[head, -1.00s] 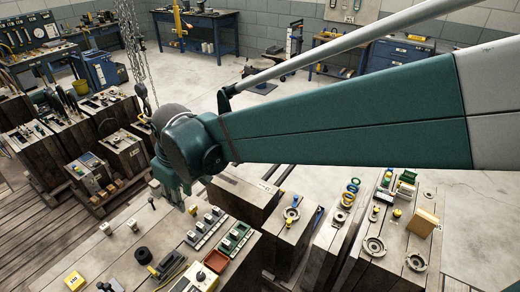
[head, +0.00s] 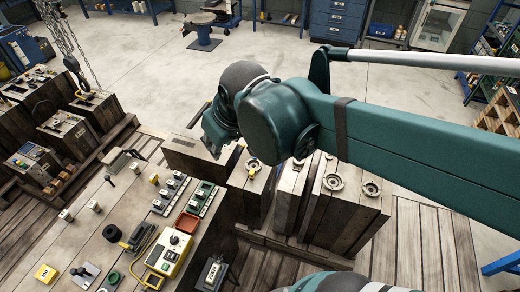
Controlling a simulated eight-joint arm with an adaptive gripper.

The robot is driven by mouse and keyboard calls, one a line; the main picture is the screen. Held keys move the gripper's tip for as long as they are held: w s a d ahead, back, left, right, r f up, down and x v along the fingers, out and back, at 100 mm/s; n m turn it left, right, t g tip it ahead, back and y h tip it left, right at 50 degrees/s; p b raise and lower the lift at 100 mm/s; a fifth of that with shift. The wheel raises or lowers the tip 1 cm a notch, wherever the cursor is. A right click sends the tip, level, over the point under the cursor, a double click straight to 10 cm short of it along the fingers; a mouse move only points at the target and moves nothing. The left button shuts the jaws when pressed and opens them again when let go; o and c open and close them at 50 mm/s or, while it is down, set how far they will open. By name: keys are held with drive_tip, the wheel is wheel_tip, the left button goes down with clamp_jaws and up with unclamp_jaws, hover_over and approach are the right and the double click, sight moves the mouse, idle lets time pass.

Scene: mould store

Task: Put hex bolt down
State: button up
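My gripper (head: 214,138) hangs at the end of my teal arm, pointing down near the centre-left of the head view. It appears above or in front of the wooden-sided blocks beside the large work surface (head: 105,215). Its fingers are small, dark and seen from behind, so I cannot tell whether they are open or shut. I cannot make out a hex bolt, in the gripper or on any surface; anything between the fingers is hidden.
Blocks with round metal rings (head: 333,182) stand to the right. A chain hook (head: 72,65) hangs at left. Open floor lies behind.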

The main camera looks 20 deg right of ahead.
drive_tip(key=s+d+f+m+t+h, duration=0.1)
drive_tip(key=s+d+m, duration=0.2)
drive_tip(key=s+d, duration=0.3)
drive_tip(key=d, duration=0.3)
drive_tip(key=shift+m+t, duration=0.3)
